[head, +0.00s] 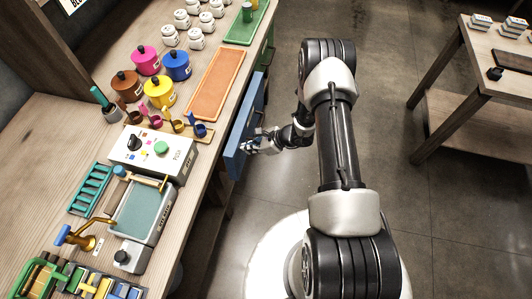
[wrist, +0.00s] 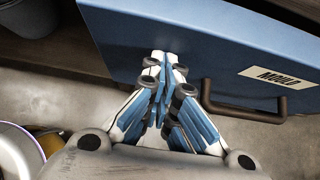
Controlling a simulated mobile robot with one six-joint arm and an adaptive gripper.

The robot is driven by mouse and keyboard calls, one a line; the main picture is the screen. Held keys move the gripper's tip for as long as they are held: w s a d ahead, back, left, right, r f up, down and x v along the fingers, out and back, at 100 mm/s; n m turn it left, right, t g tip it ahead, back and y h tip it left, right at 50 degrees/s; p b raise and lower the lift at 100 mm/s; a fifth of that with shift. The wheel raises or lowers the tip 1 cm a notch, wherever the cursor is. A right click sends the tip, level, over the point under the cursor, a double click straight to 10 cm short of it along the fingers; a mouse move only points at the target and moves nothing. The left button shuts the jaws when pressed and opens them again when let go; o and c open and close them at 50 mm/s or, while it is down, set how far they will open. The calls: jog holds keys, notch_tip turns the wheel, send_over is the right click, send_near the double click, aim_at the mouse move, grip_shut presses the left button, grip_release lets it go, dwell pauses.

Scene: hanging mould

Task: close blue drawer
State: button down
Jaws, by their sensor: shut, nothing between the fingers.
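The blue drawer (head: 240,128) stands out from the right side of the wooden workbench, partly open. In the wrist view its blue front (wrist: 215,50) fills the upper part, with a "MOULD" label (wrist: 277,77) and a dark bar handle (wrist: 245,112). My gripper (head: 250,146) is at the near end of the drawer front, on its outer side. In the wrist view my gripper (wrist: 165,60) is shut and empty, its tips over the blue face to the left of the handle. Whether they touch the face I cannot tell. The drawer's inside is mostly hidden.
The workbench (head: 60,135) carries an orange tray (head: 216,83), coloured pots, white jars and a white control box (head: 158,150) near the drawer side. A second table (head: 480,70) stands at the right. The floor (head: 405,60) between them is clear.

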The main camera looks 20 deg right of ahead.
aim_at(240, 143)
jog(key=w+a, duration=0.1)
jog(key=a, duration=0.1)
jog(key=w+a+b, duration=0.1)
jog(key=w+a, duration=0.1)
jog(key=shift+w+a+r, duration=0.1)
jog(key=shift+a, duration=0.15)
